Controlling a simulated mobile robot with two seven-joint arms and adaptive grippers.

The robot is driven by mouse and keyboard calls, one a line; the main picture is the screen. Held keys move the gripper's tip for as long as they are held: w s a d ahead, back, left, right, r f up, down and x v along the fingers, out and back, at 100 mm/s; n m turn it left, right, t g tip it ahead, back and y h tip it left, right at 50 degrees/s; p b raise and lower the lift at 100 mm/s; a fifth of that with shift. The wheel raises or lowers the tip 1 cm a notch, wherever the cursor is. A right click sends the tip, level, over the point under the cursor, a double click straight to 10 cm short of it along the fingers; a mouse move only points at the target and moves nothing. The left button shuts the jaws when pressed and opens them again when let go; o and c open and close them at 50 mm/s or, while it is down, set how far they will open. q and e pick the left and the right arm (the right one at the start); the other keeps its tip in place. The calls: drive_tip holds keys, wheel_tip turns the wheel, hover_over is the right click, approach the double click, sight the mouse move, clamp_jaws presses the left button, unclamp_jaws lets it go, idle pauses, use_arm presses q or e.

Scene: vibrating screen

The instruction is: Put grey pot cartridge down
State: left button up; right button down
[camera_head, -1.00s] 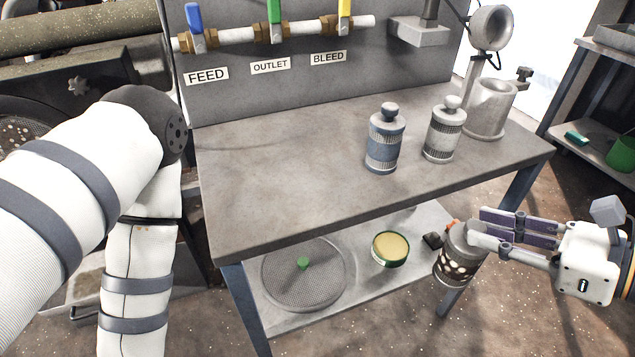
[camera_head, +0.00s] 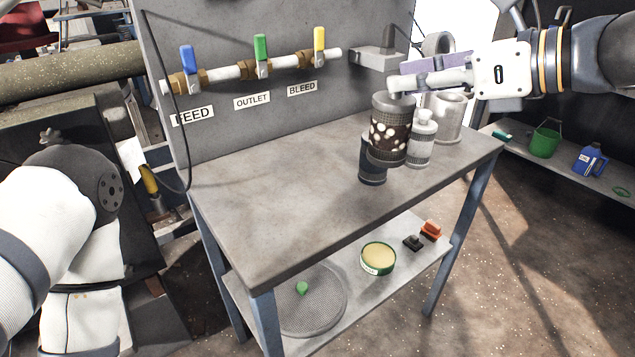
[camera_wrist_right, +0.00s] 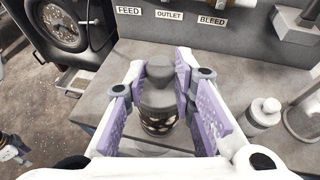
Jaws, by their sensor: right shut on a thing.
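The grey pot cartridge (camera_head: 391,136), with a dark band of pale spots, hangs upright in my right gripper (camera_head: 402,88). In the right wrist view the purple-padded fingers close around the top of the cartridge (camera_wrist_right: 157,100). It appears above the workbench top (camera_head: 270,190); its exact height is hard to tell. In the head view it partly hides a dark blue cartridge (camera_head: 371,172) and overlaps the edge of a pale grey cartridge (camera_head: 422,143). My left arm shows at the left; its gripper is out of view.
A grey metal cup (camera_head: 449,118) stands at the back right of the bench. Blue, green and yellow valve handles (camera_head: 260,47) line the back panel. The bench's left and middle are clear. The lower shelf holds a round sieve (camera_head: 318,300) and a green-rimmed tin (camera_head: 378,259).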

drive_tip(key=w+a+f+b, duration=0.3)
drive_tip(key=w+a+f, duration=0.1)
drive_tip(key=a+f, duration=0.7)
drive_tip(key=shift+f, duration=0.85)
use_arm(q)
drive_tip(key=shift+g, duration=0.9)
drive_tip(key=s+f, duration=0.4)
drive_tip(key=shift+s, duration=0.1)
use_arm(e)
drive_tip(key=c, duration=1.3)
unclamp_jaws()
drive_tip(key=shift+c, duration=0.2)
